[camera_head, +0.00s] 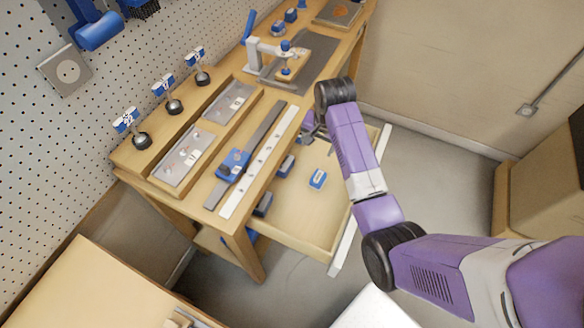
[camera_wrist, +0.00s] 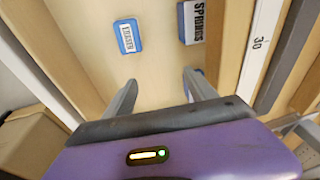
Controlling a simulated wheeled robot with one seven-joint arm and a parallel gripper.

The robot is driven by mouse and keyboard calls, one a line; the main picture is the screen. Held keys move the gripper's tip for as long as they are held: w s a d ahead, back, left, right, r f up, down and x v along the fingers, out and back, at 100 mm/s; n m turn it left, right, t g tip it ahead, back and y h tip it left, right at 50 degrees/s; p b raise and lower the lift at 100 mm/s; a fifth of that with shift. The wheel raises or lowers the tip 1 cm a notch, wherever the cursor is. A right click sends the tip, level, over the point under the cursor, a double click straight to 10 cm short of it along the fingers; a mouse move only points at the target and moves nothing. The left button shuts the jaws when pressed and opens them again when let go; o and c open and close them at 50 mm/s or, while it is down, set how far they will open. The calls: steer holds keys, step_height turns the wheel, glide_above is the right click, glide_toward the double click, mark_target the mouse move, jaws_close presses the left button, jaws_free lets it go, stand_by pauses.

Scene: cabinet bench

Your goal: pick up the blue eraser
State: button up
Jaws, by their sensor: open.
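The blue eraser (camera_head: 317,178) lies in the open drawer of the bench, with a white label on its top. In the wrist view the eraser (camera_wrist: 128,38) reads "ERASER" and lies flat on the drawer floor, beyond my fingertips and left of centre. My gripper (camera_wrist: 158,88) is open, with nothing between its two grey fingers. In the head view my gripper (camera_head: 316,134) is partly hidden by my arm, above the back part of the drawer, apart from the eraser.
A blue box marked "SPRINGS" (camera_wrist: 191,22) lies right of the eraser in the wrist view. The open drawer (camera_head: 300,215) also holds dark blue items (camera_head: 264,204) along its left side. A steel ruler (camera_head: 258,163) lies on the bench top above. Drawer floor around the eraser is clear.

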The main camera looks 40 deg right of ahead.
mark_target(319, 175)
steer(key=s+a, duration=0.1)
steer(key=s+a+f+g, duration=0.1)
steer(key=s+a+m+g+y, duration=0.1)
steer(key=s, duration=0.1)
steer(key=shift+f, duration=0.3)
step_height(319, 175, down, 2)
steer(key=shift+w+f, duration=0.1)
steer(key=shift+f, duration=0.1)
steer(key=shift+s+f+p, duration=0.15)
steer(key=shift+f+p, duration=0.1)
steer(key=shift+f, duration=1.05)
steer(key=shift+s+f+p, duration=0.15)
steer(key=shift+f+p, duration=0.05)
steer(key=shift+f, duration=1.1)
jaws_close()
steer(key=shift+r, duration=0.1)
